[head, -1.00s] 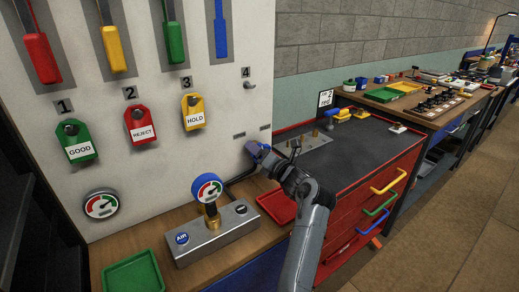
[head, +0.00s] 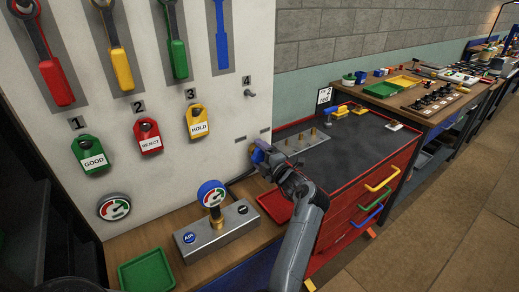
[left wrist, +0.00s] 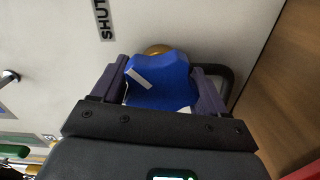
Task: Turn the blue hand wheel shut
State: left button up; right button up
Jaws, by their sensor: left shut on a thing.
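The blue hand wheel (head: 258,154) is on the lower right of the white panel in the head view, largely covered by my left gripper (head: 262,156). In the left wrist view the wheel (left wrist: 163,88) is a lobed blue knob with a white mark, in front of a brass part (left wrist: 157,49). The two fingers of my left gripper (left wrist: 160,90) lie on either side of the wheel, shut on it. A "SHUT" label (left wrist: 104,20) is on the panel above and left of the wheel. My right gripper is not in view.
A metal block with a gauge (head: 217,234) stands on the bench left of my gripper. A red tray (head: 275,206) lies beneath my arm, and a green tray (head: 146,272) is front left. A dark pipe (left wrist: 228,85) curves close beside the wheel.

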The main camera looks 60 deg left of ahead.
pick_arm(q)
jog(key=shift+r+m+p, duration=0.1)
jog(key=shift+m+p, duration=0.85)
jog(key=shift+m, duration=0.55)
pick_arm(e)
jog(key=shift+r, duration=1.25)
pick_arm(q)
jog(key=o, duration=1)
jog(key=shift+c, duration=0.2)
jog(key=shift+d, duration=0.15)
